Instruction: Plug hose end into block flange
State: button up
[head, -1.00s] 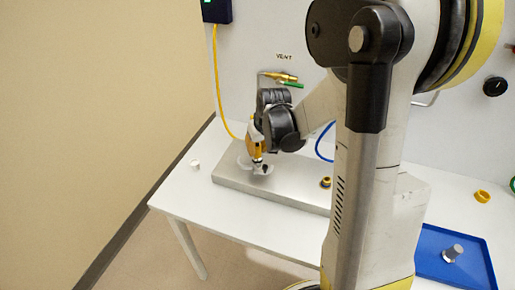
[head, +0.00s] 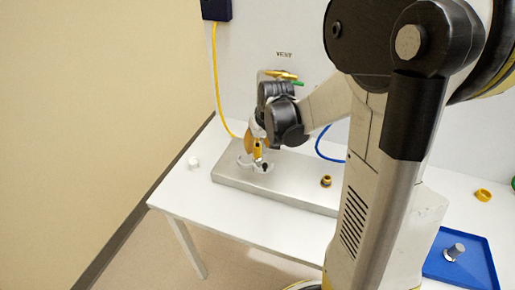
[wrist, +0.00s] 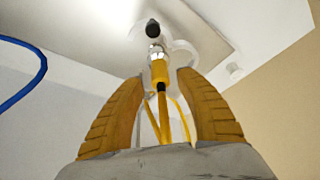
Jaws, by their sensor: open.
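The hose end (wrist: 159,70) has a yellow sleeve and a metal tip, and stands at the white flange (wrist: 183,52) on the metal block (wrist: 205,25). In the head view the hose end (head: 258,150) is nearly upright over the flange (head: 246,162), at the left part of the block (head: 290,193). A dark round part shows beyond the tip; I cannot tell how deep the tip sits. My gripper (wrist: 160,80) is open, its yellow fingers on either side of the hose end with gaps. It also shows in the head view (head: 257,146), partly hiding the flange.
The yellow hose (head: 218,85) hangs from a dark wall box (head: 216,9). A blue hose (head: 320,146) runs behind my arm. A small white cap (head: 193,163), a yellow ring (head: 483,195) and a blue tray (head: 462,272) are on the bench. A yellow-brown fitting (head: 326,181) stands on the block.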

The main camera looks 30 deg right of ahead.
jog(key=v, duration=0.9)
jog(key=shift+r, duration=0.15)
jog(key=shift+s, duration=0.15)
jog(key=s+a+n+t+b, duration=0.1)
jog(key=s+a+t, duration=0.2)
jog(key=s+a, duration=1)
jog(key=shift+s+a+r+y+b, duration=0.25)
jog(key=shift+a+r+b, duration=0.2)
jog(key=shift+a, duration=0.5)
jog(key=shift+w, duration=0.1)
